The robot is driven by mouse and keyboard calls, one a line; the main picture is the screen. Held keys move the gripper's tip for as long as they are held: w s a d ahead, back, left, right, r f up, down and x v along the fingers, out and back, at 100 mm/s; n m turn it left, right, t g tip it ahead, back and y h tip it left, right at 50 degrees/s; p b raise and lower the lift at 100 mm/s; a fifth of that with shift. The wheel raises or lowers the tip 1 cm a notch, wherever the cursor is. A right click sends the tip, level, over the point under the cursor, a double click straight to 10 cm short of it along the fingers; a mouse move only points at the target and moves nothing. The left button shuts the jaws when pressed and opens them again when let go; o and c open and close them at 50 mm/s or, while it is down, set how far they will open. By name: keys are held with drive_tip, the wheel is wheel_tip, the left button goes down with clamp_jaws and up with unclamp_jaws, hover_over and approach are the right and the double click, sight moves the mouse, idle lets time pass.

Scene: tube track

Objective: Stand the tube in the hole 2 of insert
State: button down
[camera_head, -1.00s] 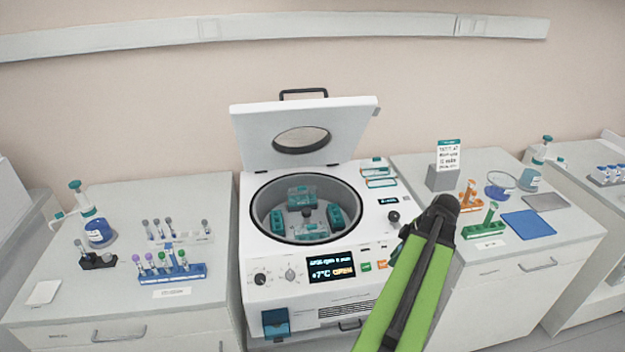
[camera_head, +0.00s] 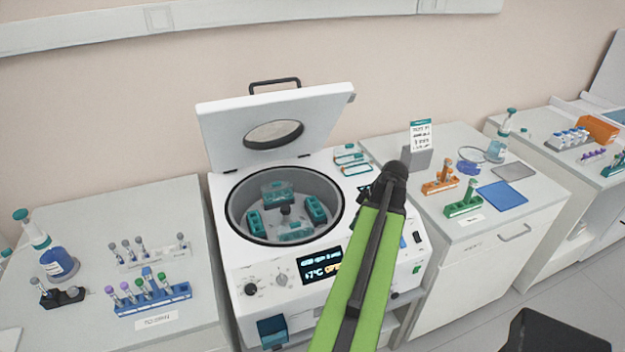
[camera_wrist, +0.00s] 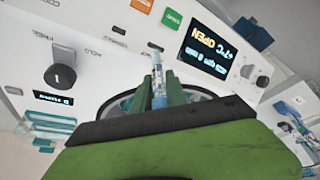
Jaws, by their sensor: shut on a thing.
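In the wrist view my gripper (camera_wrist: 159,92) is shut on a slim clear tube (camera_wrist: 158,72) with a pale blue part, which stands up between the fingers. In the head view my arm hides the fingers and the tube. The open centrifuge (camera_head: 228,262) stands in front, its lid (camera_head: 225,125) raised. My arm's end is right of the bowl. I cannot read hole numbers on the inserts.
A blue rack (camera_head: 180,292) with several capped tubes and a pale rack (camera_head: 155,258) stand on the left bench. Green (camera_head: 463,207) and orange (camera_head: 438,187) racks stand on the right bench, near a blue mat (camera_head: 502,196). The raised lid bounds the bowl behind.

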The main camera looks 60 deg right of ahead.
drive_tip(key=w+d+m, duration=0.1)
drive_tip(key=d, duration=0.1)
drive_tip(key=w+d+m, duration=0.1)
drive_tip(key=d, duration=0.2)
drive_tip(key=w+d+r+m+h+p, duration=0.1)
drive_tip(key=w+d, duration=0.1)
drive_tip(key=shift+w+d, duration=0.1)
drive_tip(key=shift+d, duration=0.1)
drive_tip(key=w+d+r+m+h+p, duration=0.1)
drive_tip(key=w+d+r, duration=0.15)
drive_tip(key=w, duration=0.65)
drive_tip(key=w+d+r+m+p, duration=0.15)
drive_tip(key=w+d, duration=0.25)
drive_tip(key=w, duration=0.5)
wheel_tip(320, 180, down, 11)
drive_tip(key=w+a+b, duration=0.1)
drive_tip(key=w+b, duration=0.1)
drive_tip(key=b, duration=0.8)
drive_tip(key=shift+f+n, duration=0.2)
drive_tip(key=shift+n, duration=0.15)
drive_tip(key=shift+w+f+b, duration=0.15)
drive_tip(key=shift+f+b, duration=0.05)
drive_tip(key=shift+b, duration=0.1)
drive_tip(key=shift+f, duration=0.25)
drive_tip(key=shift+f+b, duration=0.1)
drive_tip(key=shift+b, duration=0.25)
drive_tip(key=shift+f+b, duration=0.45)
